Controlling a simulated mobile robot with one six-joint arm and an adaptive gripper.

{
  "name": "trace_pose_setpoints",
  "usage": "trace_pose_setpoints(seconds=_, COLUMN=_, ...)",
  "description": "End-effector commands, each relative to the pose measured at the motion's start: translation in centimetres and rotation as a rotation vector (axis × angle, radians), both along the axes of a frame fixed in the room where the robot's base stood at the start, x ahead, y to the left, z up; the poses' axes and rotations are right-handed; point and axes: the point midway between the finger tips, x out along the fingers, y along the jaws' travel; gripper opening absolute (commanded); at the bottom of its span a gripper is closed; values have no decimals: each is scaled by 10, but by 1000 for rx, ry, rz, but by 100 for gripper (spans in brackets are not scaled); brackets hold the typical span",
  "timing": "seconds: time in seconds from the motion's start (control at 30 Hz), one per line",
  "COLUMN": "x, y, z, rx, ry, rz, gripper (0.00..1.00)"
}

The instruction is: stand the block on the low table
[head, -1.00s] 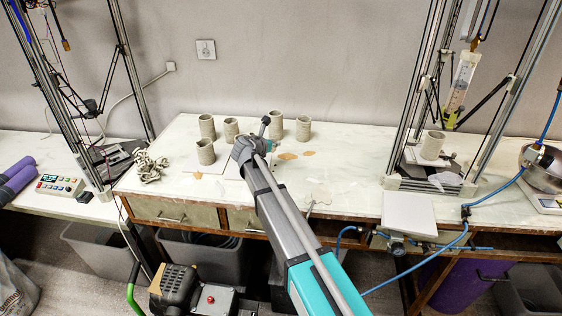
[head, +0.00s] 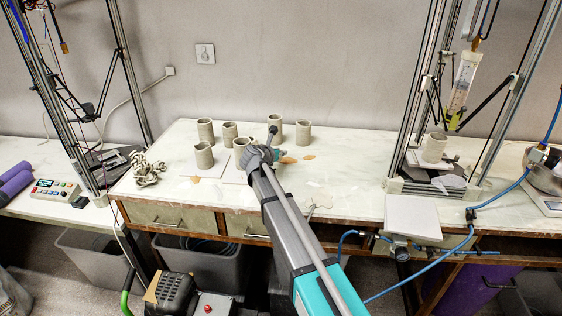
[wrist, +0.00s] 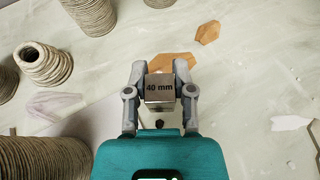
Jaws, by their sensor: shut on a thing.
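The block (wrist: 160,88) is a small shiny metal piece marked "40 mm". My gripper (wrist: 160,76) is shut on it, one finger on each side, in the wrist view. In the head view my gripper (head: 279,155) is over the pale worktop (head: 345,175), behind the clay cylinders' front side; the block cannot be made out there. The worktop is the only broad table surface below the gripper, and I cannot tell for sure that it is the low table. The gap between block and surface is unclear.
Several ribbed clay cylinders (head: 204,155) stand left of and behind my gripper. Orange flakes (wrist: 208,32) lie on the worktop. Metal frames (head: 410,110) stand at both sides, and a white square plate (head: 411,215) is at the front right. The worktop right of my gripper is largely clear.

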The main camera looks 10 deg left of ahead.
Motion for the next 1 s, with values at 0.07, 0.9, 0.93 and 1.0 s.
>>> trace_pose_setpoints(seconds=0.07, x=1, y=-1, z=-11, rx=0, ry=0, rz=0, gripper=0)
trace_pose_setpoints(seconds=0.9, x=1, y=-1, z=-35, rx=0, ry=0, rz=0, gripper=0)
trace_pose_setpoints(seconds=0.93, x=1, y=-1, z=-36, rx=0, ry=0, rz=0, gripper=0)
trace_pose_setpoints(seconds=1.0, x=1, y=-1, z=-35, rx=0, ry=0, rz=0, gripper=45)
